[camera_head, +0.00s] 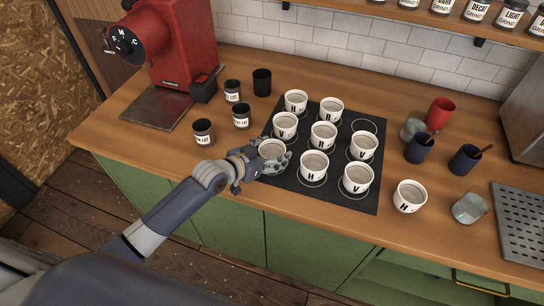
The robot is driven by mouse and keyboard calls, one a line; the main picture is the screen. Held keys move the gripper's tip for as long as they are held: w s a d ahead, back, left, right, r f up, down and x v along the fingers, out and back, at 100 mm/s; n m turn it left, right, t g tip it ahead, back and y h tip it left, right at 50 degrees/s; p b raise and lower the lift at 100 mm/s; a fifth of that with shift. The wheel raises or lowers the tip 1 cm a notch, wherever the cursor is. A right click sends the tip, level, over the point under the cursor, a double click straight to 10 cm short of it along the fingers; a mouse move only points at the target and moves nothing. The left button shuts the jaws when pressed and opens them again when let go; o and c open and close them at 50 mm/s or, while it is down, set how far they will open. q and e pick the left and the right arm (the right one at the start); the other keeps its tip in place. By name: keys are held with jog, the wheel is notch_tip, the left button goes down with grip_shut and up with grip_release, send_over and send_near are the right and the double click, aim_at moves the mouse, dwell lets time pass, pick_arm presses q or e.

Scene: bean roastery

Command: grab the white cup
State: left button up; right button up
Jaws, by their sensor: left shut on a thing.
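My left gripper (266,166) reaches in from the left over the front left of a dark mat (286,187). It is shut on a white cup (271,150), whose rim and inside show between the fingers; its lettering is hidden. Several similar white cups with black letters stand upright on the mat, such as one (285,126) just behind the held cup and one (314,166) to its right. Another white cup (409,196) stands off the mat to the right. My right gripper does not show.
A red grinder (180,50) stands at the back left. Dark labelled jars (203,132) stand left of the mat. A red cup (439,113), dark cups (464,159) and a glass (469,208) stand at right. A perforated metal tray (520,225) lies at far right. The counter's front edge is close.

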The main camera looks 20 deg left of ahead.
pick_arm(q)
jog(key=shift+r, duration=0.1)
jog(key=shift+r, duration=0.25)
jog(key=r, duration=0.1)
jog(key=r+b, duration=0.1)
jog(key=shift+s+r, duration=0.3)
jog(key=shift+s, duration=0.05)
jog(key=s+r+b, duration=0.1)
jog(key=s+b, duration=0.2)
jog(key=s, duration=1.2)
jog(key=shift+s+a+r, duration=0.15)
jog(key=shift+a+r, duration=0.15)
jog(key=shift+r, duration=0.05)
